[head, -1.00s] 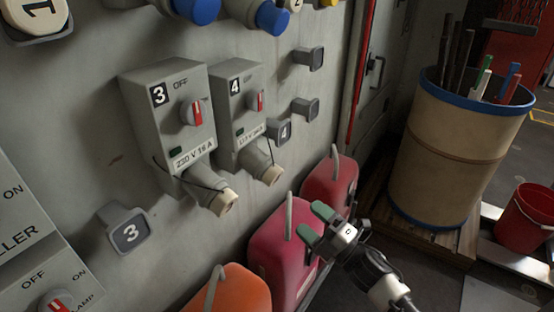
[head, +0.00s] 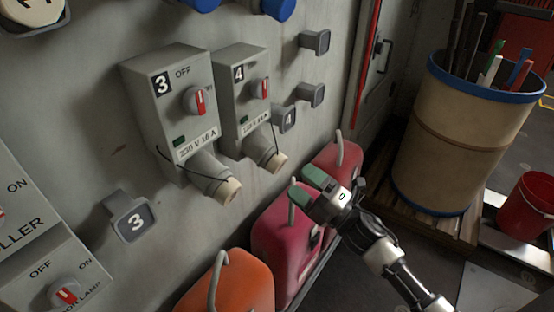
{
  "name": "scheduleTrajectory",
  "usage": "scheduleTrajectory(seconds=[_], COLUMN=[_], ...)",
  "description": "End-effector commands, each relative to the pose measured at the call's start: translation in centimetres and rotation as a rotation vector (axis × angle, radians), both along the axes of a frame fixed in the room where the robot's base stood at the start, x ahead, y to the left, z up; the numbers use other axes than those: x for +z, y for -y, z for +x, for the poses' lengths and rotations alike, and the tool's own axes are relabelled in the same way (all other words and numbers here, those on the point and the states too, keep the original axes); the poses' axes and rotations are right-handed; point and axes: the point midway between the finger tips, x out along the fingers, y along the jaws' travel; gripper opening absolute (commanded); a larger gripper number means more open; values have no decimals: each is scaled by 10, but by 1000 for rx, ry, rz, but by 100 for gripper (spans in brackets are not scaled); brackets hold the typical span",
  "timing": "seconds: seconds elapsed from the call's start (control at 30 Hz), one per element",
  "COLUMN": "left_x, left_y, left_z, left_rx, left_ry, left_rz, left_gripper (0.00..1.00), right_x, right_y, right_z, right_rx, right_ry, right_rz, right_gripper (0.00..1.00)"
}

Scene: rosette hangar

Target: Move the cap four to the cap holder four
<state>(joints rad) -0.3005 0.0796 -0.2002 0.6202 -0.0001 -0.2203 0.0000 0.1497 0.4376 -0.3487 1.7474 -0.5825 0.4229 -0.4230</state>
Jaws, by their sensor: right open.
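Switch box four (head: 242,95) is a grey wall box with a red-marked knob. The cap four (head: 278,163) appears as the cream-ended piece on its angled socket, with a thin dark cord beside it. The cap holder four (head: 287,119) is a small grey wall bracket marked 4, just right of the box; no cap shows on it. My right gripper (head: 307,186) has green fingertips spread apart, with nothing seen between them. It is below and right of the cap, apart from it, in front of the red canisters. My left gripper is out of view.
Box three (head: 168,105) and holder three (head: 131,222) are to the left. An orange canister (head: 235,290), a pink-red one (head: 275,235) and a red one (head: 345,160) stand along the wall. A drum (head: 455,130) stands right. Two unmarked brackets are above holder four.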

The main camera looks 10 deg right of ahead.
Motion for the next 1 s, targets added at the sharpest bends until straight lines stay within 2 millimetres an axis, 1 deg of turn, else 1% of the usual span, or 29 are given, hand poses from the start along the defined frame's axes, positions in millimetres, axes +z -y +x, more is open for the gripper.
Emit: scheduleTrajectory(seconds=[0.03, 0.2, 0.43, 0.63, 1.0], left_x=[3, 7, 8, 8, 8], left_y=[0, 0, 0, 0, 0], left_z=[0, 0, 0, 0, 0], left_rx=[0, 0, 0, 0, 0], left_ry=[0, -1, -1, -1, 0], left_rz=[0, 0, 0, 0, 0], left_gripper=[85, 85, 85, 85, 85], right_x=[6, 13, 20, 22, 21], right_y=[-6, -22, -37, -42, -42], right_z=[6, 22, 38, 42, 42], right_rx=[0, 0, 0, -1, -1], right_ry=[2, 1, -1, 0, -1], right_rz=[2, 1, 1, 0, 0], right_gripper=[81, 81, 81, 81, 81])
